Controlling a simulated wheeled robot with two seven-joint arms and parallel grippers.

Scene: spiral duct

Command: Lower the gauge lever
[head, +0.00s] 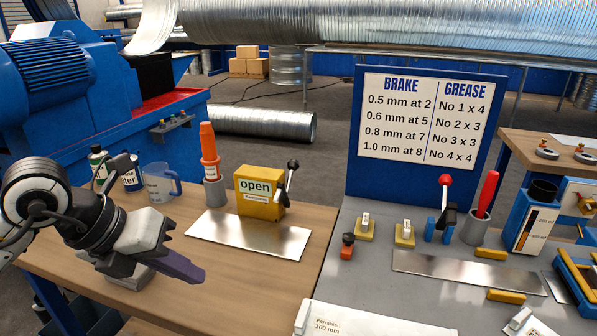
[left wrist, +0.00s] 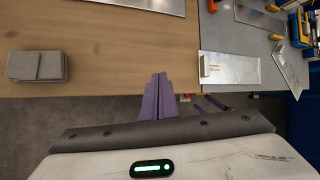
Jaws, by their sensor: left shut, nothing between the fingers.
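A yellow gauge box (head: 261,193) marked "open" stands on the wooden bench, at the back edge of a flat metal sheet (head: 245,236). The box and lever are not in that view.
A grey block (left wrist: 37,66) lies on the bench near my left gripper. A red-knobbed lever (head: 445,181) and a sign board (head: 425,120) are on the grey table to the right.

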